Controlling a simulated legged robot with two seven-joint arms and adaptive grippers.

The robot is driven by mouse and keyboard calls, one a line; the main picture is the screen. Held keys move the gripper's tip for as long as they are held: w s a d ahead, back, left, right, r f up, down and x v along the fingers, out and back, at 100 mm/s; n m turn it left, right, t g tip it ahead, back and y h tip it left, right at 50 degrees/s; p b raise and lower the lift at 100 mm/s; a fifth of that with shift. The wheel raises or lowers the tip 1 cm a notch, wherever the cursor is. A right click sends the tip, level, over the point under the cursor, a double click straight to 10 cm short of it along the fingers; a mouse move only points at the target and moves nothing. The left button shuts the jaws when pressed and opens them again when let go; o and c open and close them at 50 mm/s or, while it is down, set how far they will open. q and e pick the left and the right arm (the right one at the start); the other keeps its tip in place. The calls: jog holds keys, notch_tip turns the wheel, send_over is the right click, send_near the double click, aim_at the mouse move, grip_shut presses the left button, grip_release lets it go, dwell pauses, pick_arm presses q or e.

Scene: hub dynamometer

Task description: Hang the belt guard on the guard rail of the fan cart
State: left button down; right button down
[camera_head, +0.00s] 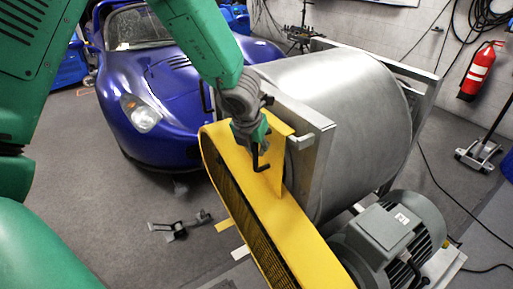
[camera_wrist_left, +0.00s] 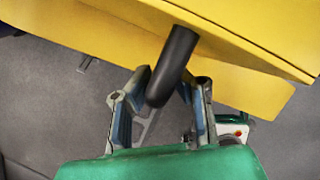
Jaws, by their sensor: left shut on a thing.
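The yellow belt guard (camera_head: 222,160) is a long cover with a dark mesh side, beside the big silver drum. It also fills the top of the left wrist view (camera_wrist_left: 90,50). My left gripper (camera_head: 255,138) is at the guard's upper end, shut on its black handle (camera_head: 261,163). In the left wrist view my left gripper's fingers (camera_wrist_left: 160,98) stand either side of the black handle (camera_wrist_left: 175,62). A silver frame (camera_head: 315,135) with a short stub stands close beside the guard; I cannot tell whether it is the fan cart's guard rail. My right gripper is not in view.
The silver drum (camera_head: 345,105) and a grey motor (camera_head: 390,235) stand right of the guard. A blue car (camera_head: 165,95) is behind on the left. A dark metal bracket (camera_head: 178,230) lies on the floor. A fire extinguisher (camera_head: 480,72) hangs on the wall.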

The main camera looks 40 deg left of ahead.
pick_arm(q)
jog(key=shift+a, duration=0.2)
jog(key=c, duration=1.4)
grip_release()
jog(key=shift+d, duration=0.1)
jog(key=shift+s+f, duration=0.1)
jog(key=shift+s, duration=0.05)
